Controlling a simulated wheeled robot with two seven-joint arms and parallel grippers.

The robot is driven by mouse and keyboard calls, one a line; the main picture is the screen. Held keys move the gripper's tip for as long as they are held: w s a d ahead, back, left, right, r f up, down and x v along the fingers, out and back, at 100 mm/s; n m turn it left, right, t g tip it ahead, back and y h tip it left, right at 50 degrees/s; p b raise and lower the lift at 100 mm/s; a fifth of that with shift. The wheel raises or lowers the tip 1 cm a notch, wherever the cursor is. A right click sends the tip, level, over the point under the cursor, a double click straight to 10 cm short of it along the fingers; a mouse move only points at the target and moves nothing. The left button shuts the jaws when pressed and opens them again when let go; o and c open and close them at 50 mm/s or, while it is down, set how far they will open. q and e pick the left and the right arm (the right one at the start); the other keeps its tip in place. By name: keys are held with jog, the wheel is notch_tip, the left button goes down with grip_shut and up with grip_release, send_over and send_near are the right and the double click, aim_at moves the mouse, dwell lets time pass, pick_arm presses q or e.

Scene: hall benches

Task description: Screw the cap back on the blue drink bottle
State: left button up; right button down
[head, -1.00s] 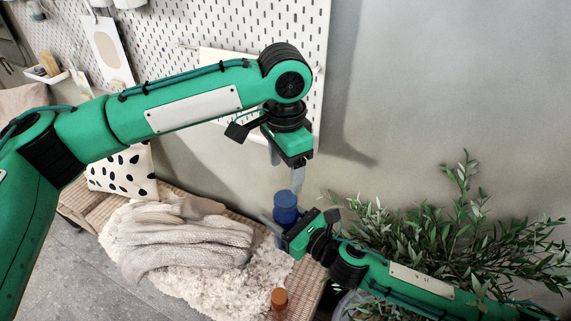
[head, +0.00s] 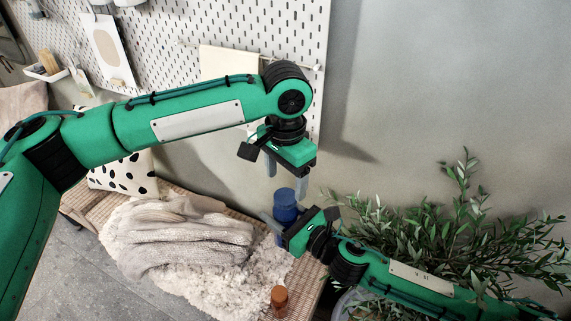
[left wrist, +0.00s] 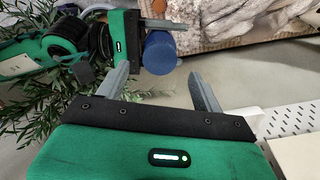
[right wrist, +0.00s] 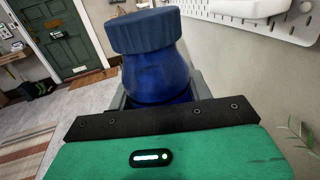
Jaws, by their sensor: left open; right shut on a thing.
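The blue drink bottle (head: 286,216) is upright in my right gripper (right wrist: 160,92), whose fingers are shut around its body. A darker blue ribbed cap (right wrist: 143,31) sits on top of the bottle; I cannot tell how tightly. The cap also shows in the head view (head: 284,196) and from above in the left wrist view (left wrist: 160,50). My left gripper (head: 287,181) is open and empty, pointing down just above the cap. Its two fingers are spread apart in the left wrist view (left wrist: 160,74), with the cap beyond them.
A woven bench (head: 185,192) holds a knitted throw (head: 190,240), a fluffy white rug (head: 215,285) and a spotted cushion (head: 122,172). An orange-brown jar (head: 279,301) stands near the bench's front end. A leafy plant (head: 460,240) is close to my right arm. A pegboard (head: 260,30) is behind.

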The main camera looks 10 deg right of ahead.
aim_at(285, 196)
pick_arm(q)
jog(key=shift+f, duration=2.25)
jog(key=c, duration=1.1)
jog(key=o, duration=1.1)
jog(key=shift+r, duration=0.1)
notch_tip(285, 196, up, 12)
jog(key=shift+f, duration=0.1)
